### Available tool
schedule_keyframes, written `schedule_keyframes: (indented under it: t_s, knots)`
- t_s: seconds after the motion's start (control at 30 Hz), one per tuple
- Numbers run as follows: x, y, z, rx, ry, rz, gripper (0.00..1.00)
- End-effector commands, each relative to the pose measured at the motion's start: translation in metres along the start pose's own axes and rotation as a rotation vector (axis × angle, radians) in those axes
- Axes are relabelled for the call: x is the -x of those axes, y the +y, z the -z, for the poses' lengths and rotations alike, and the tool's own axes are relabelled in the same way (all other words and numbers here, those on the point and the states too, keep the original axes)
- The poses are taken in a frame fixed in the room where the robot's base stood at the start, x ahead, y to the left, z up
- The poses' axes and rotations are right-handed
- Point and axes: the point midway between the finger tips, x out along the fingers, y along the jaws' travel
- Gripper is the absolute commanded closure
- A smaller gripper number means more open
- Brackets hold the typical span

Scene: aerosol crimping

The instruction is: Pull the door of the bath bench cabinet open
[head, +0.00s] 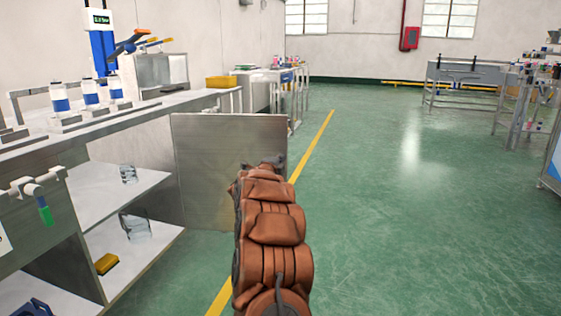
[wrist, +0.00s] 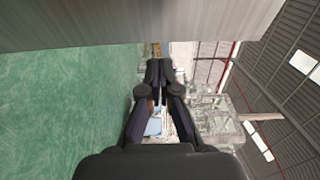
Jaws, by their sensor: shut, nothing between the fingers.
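The bath bench cabinet (head: 70,222) stands at the left in the head view, with shelves showing through its open front. Its door (head: 215,172), a flat grey metal panel, stands swung out from the bench, wide open. In the wrist view the door (wrist: 130,22) fills a band along the top. My gripper (wrist: 160,66) is shut and empty, beside the door panel; whether it touches the panel I cannot tell. In the head view my arm reaches to the door's right part and covers some of it. No handle is clearly visible.
The cabinet shelves hold glass vessels (head: 135,226) and a yellow item (head: 107,263). White bottles (head: 60,97) and a yellow bin (head: 221,82) stand on the bench top. The green floor (head: 420,200) is clear to the right, beyond a yellow line.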

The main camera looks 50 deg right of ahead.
Motion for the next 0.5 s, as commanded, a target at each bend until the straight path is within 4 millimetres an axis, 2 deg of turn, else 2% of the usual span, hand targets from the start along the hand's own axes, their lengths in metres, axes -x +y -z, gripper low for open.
schedule_keyframes:
  t_s: [0.5]
  knots:
    - [0.049,0.000,0.016,0.001,0.001,-0.005,1.00]
